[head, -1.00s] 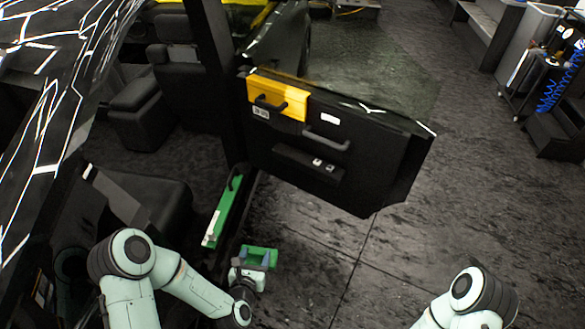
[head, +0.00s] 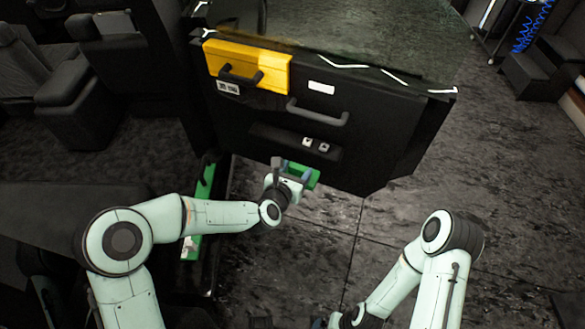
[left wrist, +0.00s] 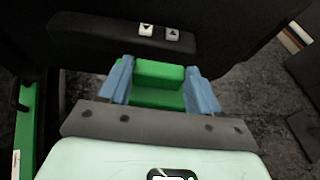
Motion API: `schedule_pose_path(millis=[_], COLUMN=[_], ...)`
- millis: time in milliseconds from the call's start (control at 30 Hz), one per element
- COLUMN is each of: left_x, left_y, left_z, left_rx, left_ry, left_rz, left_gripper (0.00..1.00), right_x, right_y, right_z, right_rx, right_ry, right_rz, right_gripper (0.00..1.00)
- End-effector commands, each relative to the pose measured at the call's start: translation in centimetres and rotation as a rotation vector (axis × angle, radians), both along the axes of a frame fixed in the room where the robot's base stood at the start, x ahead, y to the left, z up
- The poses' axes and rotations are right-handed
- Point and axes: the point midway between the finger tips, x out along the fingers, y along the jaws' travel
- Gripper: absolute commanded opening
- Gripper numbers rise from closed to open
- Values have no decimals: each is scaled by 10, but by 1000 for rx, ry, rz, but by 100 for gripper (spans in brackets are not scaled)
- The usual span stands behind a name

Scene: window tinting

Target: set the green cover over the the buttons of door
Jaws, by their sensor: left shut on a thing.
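The green cover (head: 303,177) is held in my left gripper (head: 293,172), just below and in front of the armrest of the open car door (head: 385,130). In the left wrist view the cover (left wrist: 158,84) sits between the two blue fingers of the left gripper (left wrist: 160,88), which are shut on it. Two light buttons (head: 315,144) are on the dark armrest panel and are uncovered. They also show in the left wrist view (left wrist: 159,31), above and beyond the cover. My right arm is low at the right; its gripper (head: 335,321) is mostly cut off at the bottom edge.
A grey door handle (head: 318,113) is above the buttons. A long green piece (head: 203,195) lies along the door sill. The floor (head: 330,235) below the door is clear.

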Motion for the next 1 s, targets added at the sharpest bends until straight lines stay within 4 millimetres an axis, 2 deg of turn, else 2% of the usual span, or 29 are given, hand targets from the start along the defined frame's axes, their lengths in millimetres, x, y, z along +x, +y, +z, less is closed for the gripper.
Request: schedule_pose_path(millis=[467, 1000], left_x=[1, 40], left_y=[0, -18], left_z=[-1, -4], left_rx=[-1, -1], left_ry=[0, 0], left_rz=[3, 3], left_gripper=[32, 32], right_x=[3, 4], right_y=[0, 0], right_z=[-7, -9], right_rx=[-1, -2], right_ry=[-10, -15], right_rz=[-2, -3], right_gripper=[97, 97])
